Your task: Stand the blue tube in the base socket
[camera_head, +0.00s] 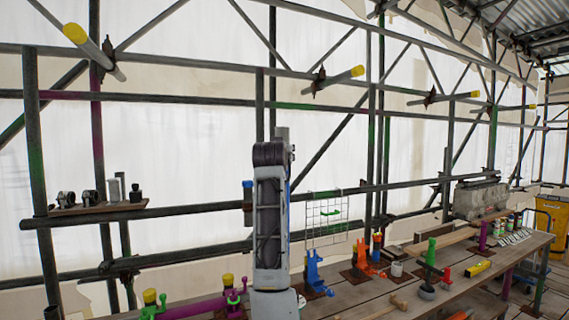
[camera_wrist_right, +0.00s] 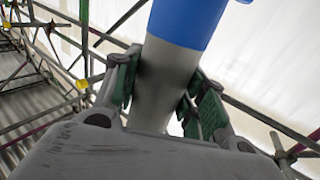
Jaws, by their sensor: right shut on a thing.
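In the right wrist view, my right gripper (camera_wrist_right: 165,100) is shut on a thick tube, the blue tube (camera_wrist_right: 188,20). The tube is blue at its upper part and bare grey where the green-padded fingers press its sides. Its far end runs out of the top of the picture. In the head view, a grey arm of mine rises in the middle and hides what lies behind it; I cannot make out the gripper's fingers there. I cannot tell which thing is the base socket. My left gripper is in neither view.
A wooden bench (camera_head: 405,300) holds a blue fixture (camera_head: 316,272), an orange fixture (camera_head: 362,258), a green-topped post (camera_head: 430,262) and a yellow block (camera_head: 478,268). A wire rack (camera_head: 327,212) hangs behind. Scaffold poles and a small shelf (camera_head: 100,208) stand at the left.

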